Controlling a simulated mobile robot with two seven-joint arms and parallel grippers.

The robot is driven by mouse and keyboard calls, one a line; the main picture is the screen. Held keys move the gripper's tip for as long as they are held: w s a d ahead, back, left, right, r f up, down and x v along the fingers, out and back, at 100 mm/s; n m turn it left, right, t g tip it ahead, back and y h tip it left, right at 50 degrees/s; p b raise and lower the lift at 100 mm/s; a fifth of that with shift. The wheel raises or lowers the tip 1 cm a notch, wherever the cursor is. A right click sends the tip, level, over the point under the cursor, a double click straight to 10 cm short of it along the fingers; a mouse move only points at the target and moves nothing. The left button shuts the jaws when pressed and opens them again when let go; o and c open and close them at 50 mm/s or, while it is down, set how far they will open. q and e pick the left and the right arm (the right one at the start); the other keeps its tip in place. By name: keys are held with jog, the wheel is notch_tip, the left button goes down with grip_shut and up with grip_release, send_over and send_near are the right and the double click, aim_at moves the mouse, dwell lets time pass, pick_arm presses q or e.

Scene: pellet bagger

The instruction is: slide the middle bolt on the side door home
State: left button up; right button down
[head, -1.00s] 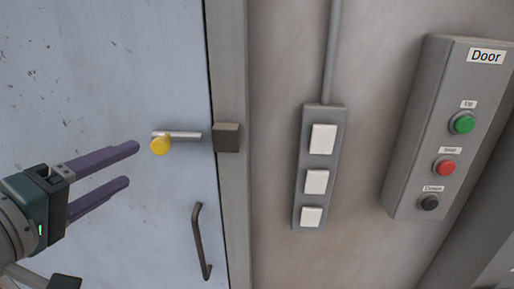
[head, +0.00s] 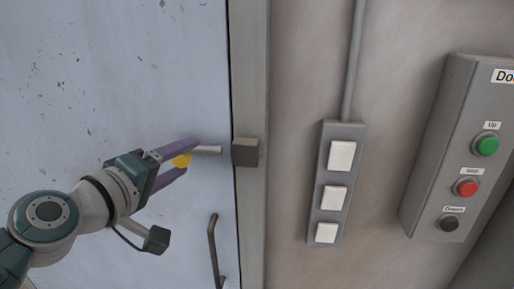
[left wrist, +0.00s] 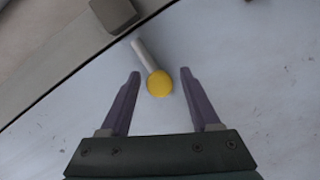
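The bolt (head: 208,149) is a short grey rod on the pale door, with a round yellow knob (head: 182,160). Its right end stops short of the dark square keeper block (head: 245,152) on the frame. My left gripper (head: 188,156) is at the knob, with its purple fingers open. In the left wrist view the yellow knob (left wrist: 160,84) lies between the fingertips, with a gap on each side. The rod (left wrist: 144,54) points from the knob towards the keeper (left wrist: 114,12). My right gripper is in neither view.
A dark pull handle (head: 214,250) is on the door below the bolt. Right of the door frame are a grey panel with white switches (head: 334,198) and a control box (head: 440,150) with green, red and black buttons. The door left of the arm is bare.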

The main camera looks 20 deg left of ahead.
pick_arm(q)
grip_shut()
dwell(1.2)
